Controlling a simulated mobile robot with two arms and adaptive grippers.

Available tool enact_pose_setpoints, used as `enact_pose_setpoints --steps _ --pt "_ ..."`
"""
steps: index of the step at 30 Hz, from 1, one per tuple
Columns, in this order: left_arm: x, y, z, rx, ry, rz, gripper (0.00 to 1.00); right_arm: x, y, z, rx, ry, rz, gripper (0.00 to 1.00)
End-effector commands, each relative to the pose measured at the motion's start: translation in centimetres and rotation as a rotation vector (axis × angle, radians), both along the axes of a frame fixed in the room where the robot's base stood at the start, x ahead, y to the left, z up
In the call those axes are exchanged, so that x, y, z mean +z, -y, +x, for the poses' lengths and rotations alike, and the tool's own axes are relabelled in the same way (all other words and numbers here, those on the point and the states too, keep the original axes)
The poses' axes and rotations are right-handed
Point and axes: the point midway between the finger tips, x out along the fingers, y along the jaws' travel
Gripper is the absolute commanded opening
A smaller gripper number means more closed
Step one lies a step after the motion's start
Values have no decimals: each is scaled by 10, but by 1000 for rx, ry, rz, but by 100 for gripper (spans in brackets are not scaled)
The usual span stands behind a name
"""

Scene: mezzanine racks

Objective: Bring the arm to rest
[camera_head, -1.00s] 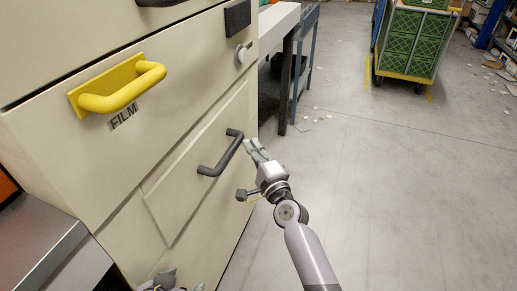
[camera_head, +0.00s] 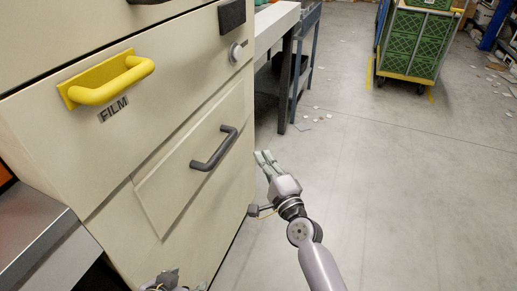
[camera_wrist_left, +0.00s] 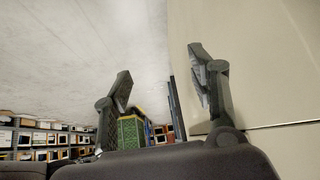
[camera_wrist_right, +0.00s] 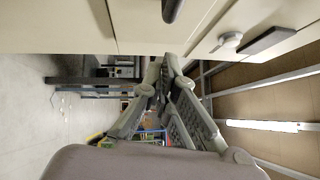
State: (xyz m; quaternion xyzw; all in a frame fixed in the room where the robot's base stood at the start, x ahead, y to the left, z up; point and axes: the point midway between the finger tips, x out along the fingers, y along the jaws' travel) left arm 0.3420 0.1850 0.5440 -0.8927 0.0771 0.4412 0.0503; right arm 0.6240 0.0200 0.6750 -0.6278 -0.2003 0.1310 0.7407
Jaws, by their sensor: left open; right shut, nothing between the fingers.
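My right arm reaches up from the bottom of the head view. Its gripper (camera_head: 265,158) is shut and empty, in the air just right of the cabinet front and apart from the dark handle (camera_head: 214,148). The right wrist view shows its fingers (camera_wrist_right: 165,75) together with nothing between them. My left gripper (camera_head: 168,280) shows only in part at the bottom edge of the head view, low by the cabinet. In the left wrist view its fingers (camera_wrist_left: 163,85) are spread and empty, with the cream panel close on the right.
The cream cabinet (camera_head: 170,100) has a yellow handle (camera_head: 107,80) above a FILM label (camera_head: 114,110). A grey bench (camera_head: 35,240) stands at left. A table (camera_head: 275,22) is behind the cabinet. Green crates on a cart (camera_head: 414,45) stand further back.

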Motion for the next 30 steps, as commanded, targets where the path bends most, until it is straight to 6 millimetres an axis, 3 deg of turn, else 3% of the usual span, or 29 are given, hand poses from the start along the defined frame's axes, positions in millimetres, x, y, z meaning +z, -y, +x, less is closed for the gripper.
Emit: enact_pose_setpoints --steps 3,9,20,23,26,30 --pt "-5 -5 -15 6 -72 15 53 -4 12 -22 -1 -3 -3 0" --pt "-11 -9 -28 10 -138 29 53 -7 24 -46 -1 0 -2 0" --pt "-13 -10 -32 11 -155 33 53 -13 27 -63 21 6 -76 0" --pt "-13 -10 -31 11 -154 33 53 -27 25 -86 73 18 -260 0" --pt "-13 -10 -31 11 -154 33 53 -52 33 -121 148 21 -547 0" --pt "-13 -10 -31 11 -154 33 53 -93 65 -174 266 -16 -974 0"
